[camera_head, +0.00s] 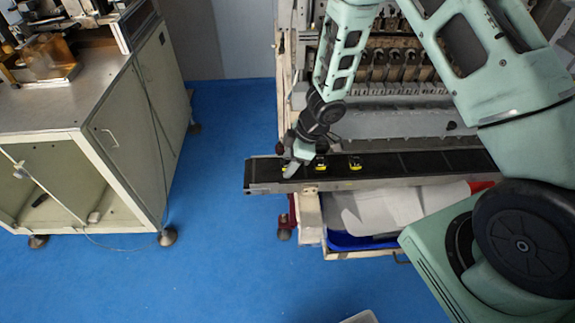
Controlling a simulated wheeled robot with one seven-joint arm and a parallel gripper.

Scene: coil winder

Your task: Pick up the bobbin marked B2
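Three small yellow-and-black bobbins stand in a row near the left end of a dark conveyor-like strip: a left one (284,167), a middle one (321,163) and a right one (355,163). Their markings are too small to read, so I cannot tell which is B2. My gripper (291,171) points down at the left bobbin and partly hides it. The fingertips are at or beside that bobbin; I cannot tell whether they touch it or how far apart they are. The middle and right bobbins are clear of the gripper.
The strip (420,163) runs along the front of the winder machine (400,122). Below it are white sheets (385,209) and a blue tray (352,241). A pale cabinet (125,125) stands at left. Blue floor (215,240) is open between. My arm covers the upper right.

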